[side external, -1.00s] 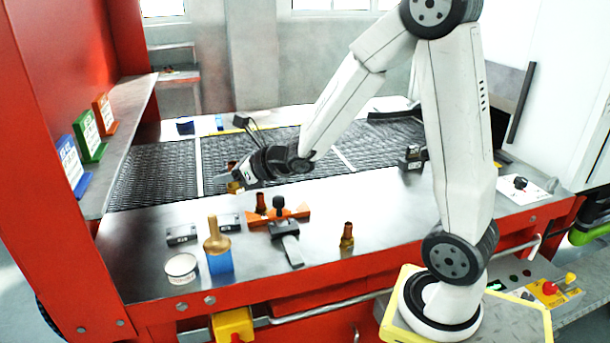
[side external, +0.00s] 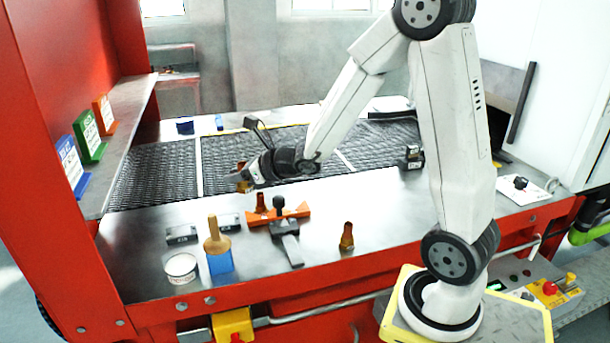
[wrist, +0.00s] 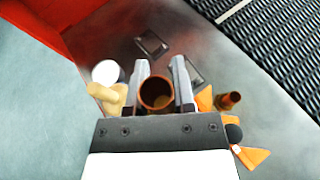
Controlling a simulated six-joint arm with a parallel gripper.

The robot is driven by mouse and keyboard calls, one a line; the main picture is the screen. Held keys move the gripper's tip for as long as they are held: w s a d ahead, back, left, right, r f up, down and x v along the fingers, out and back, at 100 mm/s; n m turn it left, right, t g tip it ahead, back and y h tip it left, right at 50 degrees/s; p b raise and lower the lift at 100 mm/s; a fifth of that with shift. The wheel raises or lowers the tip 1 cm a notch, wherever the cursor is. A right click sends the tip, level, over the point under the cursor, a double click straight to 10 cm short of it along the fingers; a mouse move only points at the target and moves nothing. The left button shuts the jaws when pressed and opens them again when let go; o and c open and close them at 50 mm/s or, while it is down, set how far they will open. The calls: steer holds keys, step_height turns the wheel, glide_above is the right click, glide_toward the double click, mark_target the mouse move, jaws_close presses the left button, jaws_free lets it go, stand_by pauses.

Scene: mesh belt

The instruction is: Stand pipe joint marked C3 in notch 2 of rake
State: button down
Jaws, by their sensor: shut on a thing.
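My gripper (wrist: 158,90) is shut on a copper-brown pipe joint (wrist: 156,92), seen end-on with its round open mouth between the fingers. In the side view my gripper (side external: 243,181) holds it above the table, behind and left of the orange rake; only a small part of the joint (side external: 245,187) shows there. The rake (side external: 292,215) lies on the table with a dark clamp-like piece across its middle. Another pipe joint (side external: 261,202) stands upright at the rake's left part, also seen in the wrist view (wrist: 228,100). No C3 mark is legible.
A third pipe joint (side external: 347,238) stands alone on the table at right. A wooden-handled brush with blue base (side external: 219,262), a white tub (side external: 181,268) and two dark blocks (side external: 181,234) (side external: 229,222) sit at left. The mesh belt (side external: 155,172) runs behind.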

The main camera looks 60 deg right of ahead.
steer(key=s+d+f+h, duration=0.1)
steer(key=d, duration=0.3)
steer(key=s+d+f+m+h, duration=0.1)
steer(key=d, duration=0.3)
steer(key=s+d+f+m+h, duration=0.1)
steer(key=d+f, duration=0.1)
steer(key=d, duration=0.2)
steer(key=m+h, duration=0.2)
glide_above(311, 206)
step_height(311, 206, down, 3)
steer(key=shift+f, duration=2.2)
steer(key=shift+a+f, duration=0.1)
steer(key=shift+f, duration=0.05)
steer(key=shift+f, duration=1.65)
steer(key=shift+f, duration=0.15)
steer(key=shift+c, duration=2.3)
jaws_free()
